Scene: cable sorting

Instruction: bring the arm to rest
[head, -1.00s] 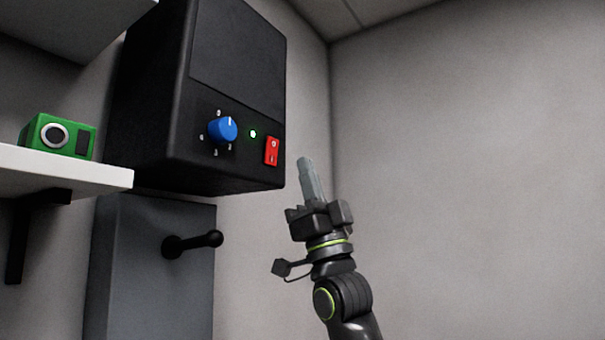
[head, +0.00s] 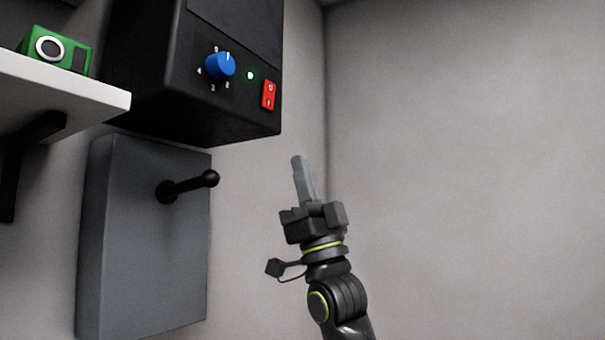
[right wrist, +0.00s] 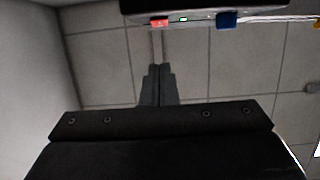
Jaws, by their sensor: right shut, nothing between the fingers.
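My right gripper (head: 299,172) is raised in front of the bare wall, right of and below the black control box. Its fingers are together and empty, pointing up. In the right wrist view the two fingers (right wrist: 158,82) also lie side by side with nothing between them. The gripper touches nothing in the head view. My left gripper is in neither view.
The black box (head: 160,70) has a blue knob (head: 220,66), a lit green light (head: 250,76) and a red switch (head: 268,95). Below it is a grey panel (head: 130,250) with a black lever (head: 190,186). A green device (head: 70,52) sits on a white shelf (head: 60,88). The right side is clear.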

